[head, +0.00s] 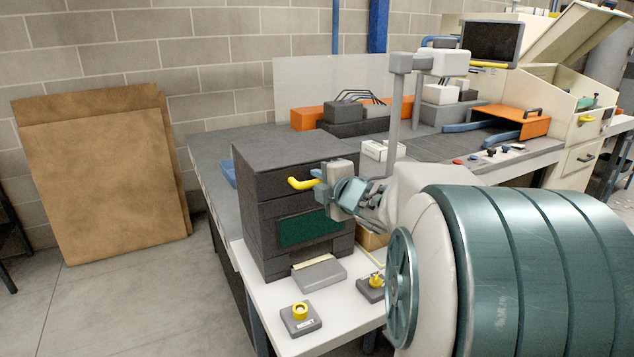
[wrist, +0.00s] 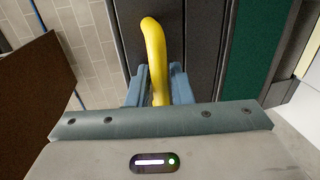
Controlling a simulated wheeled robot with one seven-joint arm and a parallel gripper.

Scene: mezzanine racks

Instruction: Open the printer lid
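The printer is a dark grey box (head: 265,215) on the white bench, with a green panel on its front. Its lid (head: 300,152) is down, flush with the body. A yellow handle (head: 302,183) sticks out from the upper front; it also shows in the wrist view (wrist: 154,45). My gripper (head: 322,188) is at the handle's right end in the head view. In the wrist view its two blue fingers (wrist: 159,84) lie on either side of the handle, close against it, and appear shut on it. The handle's lower end is hidden behind the gripper body.
A grey block (head: 320,274) and a box with a yellow button (head: 300,317) sit in front of the printer; a second yellow-topped box (head: 373,286) is near my arm. White boxes (head: 382,150) stand behind. Brown boards (head: 100,180) lean on the wall at left, with clear floor before them.

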